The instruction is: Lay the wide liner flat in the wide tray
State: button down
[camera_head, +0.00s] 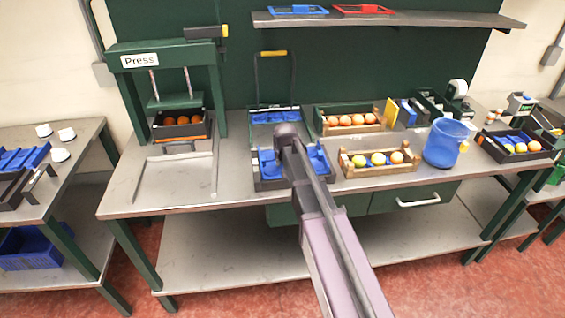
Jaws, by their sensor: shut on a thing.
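The wide tray (268,186) is a dark, shallow tray near the front edge of the middle bench. The wide liner (317,162), a blue sheet with raised parts, shows on both sides of my arm, at or just above the tray. My gripper (290,150) is over the tray, shut on the liner; my arm hides the fingers and the grip point. I cannot tell whether the liner touches the tray floor or lies flat.
Behind is another blue-lined tray (254,118) under a yellow-handled frame (272,54). A press (165,75) stands left. Orange crates (352,170) and a blue bucket (446,143) stand right.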

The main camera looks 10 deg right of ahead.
jog(key=shift+f+b, duration=1.25)
jog(key=shift+f, duration=0.3)
jog(key=shift+f+b, duration=0.6)
dwell(0.4)
jog(key=shift+c, duration=0.7)
grip_release()
jog(key=shift+r, duration=0.15)
jog(key=shift+r+p, duration=3.9)
jog(key=shift+p, duration=0.15)
jog(key=shift+s, duration=0.1)
jog(key=s+d+g, duration=0.2)
jog(key=s, duration=1.1)
jog(key=s+d+f+g, duration=0.1)
jog(key=s+d+g, duration=0.1)
jog(key=s, duration=1.2)
jog(key=shift+d+f+g, duration=0.2)
jog(key=shift+d+g, duration=0.05)
jog(key=shift+g, duration=0.05)
